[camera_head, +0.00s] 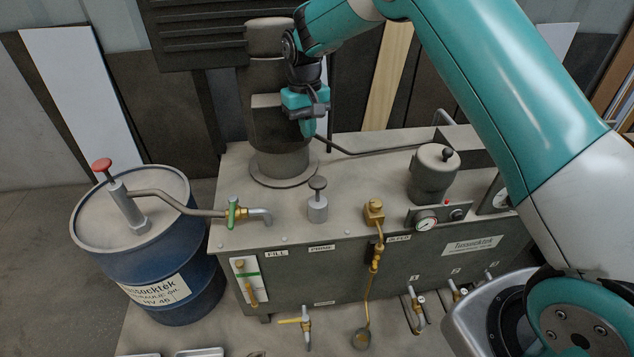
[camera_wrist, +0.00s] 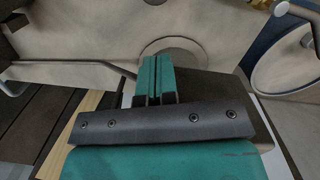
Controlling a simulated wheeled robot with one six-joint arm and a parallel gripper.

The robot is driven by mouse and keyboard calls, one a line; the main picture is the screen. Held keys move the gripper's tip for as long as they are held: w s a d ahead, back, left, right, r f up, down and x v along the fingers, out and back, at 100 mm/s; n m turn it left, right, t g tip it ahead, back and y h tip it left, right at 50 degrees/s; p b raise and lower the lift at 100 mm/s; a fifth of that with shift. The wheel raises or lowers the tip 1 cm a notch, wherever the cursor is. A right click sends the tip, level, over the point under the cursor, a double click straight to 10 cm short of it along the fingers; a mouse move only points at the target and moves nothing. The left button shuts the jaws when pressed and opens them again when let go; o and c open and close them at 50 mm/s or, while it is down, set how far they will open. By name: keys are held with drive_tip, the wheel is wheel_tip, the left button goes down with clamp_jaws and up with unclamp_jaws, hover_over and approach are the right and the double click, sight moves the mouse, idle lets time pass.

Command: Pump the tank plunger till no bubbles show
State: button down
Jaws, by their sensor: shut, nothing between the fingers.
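On top of the grey tank (camera_head: 350,215) stands a short plunger (camera_head: 317,205) with a dark knob, behind the PRIME label; its knob is up off the body. A sight gauge (camera_head: 247,282) is on the tank's left front; it is too small to tell whether bubbles show. My gripper (camera_head: 309,132) hangs above the back of the tank, in front of the dark motor, pointing down, well behind and above the plunger. In the wrist view its teal fingers (camera_wrist: 155,78) are together with nothing between them. The plunger does not clearly show there.
A blue oil drum (camera_head: 180,285) with a red-knobbed hand pump (camera_head: 125,205) stands left, piped to a green-handled valve (camera_head: 232,212). The dark motor (camera_head: 272,105) rises behind. A brass filler (camera_head: 374,211), a grey canister (camera_head: 434,178) and gauges stand right of the plunger.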

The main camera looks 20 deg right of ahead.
drive_tip(key=r, duration=0.5)
drive_tip(key=shift+w, duration=0.25)
idle(0.9)
drive_tip(key=p, duration=0.4)
approach(317, 178)
drive_tip(key=shift+f+b, duration=0.1)
drive_tip(key=shift+b, duration=0.2)
drive_tip(key=shift+s+f+b, duration=0.2)
drive_tip(key=shift+f+b, duration=1.1)
drive_tip(key=shift+f, duration=0.45)
drive_tip(key=shift+s+f+b, duration=0.2)
drive_tip(key=shift+f+b, duration=1.05)
drive_tip(key=shift+f, duration=0.45)
drive_tip(key=shift+f, duration=0.1)
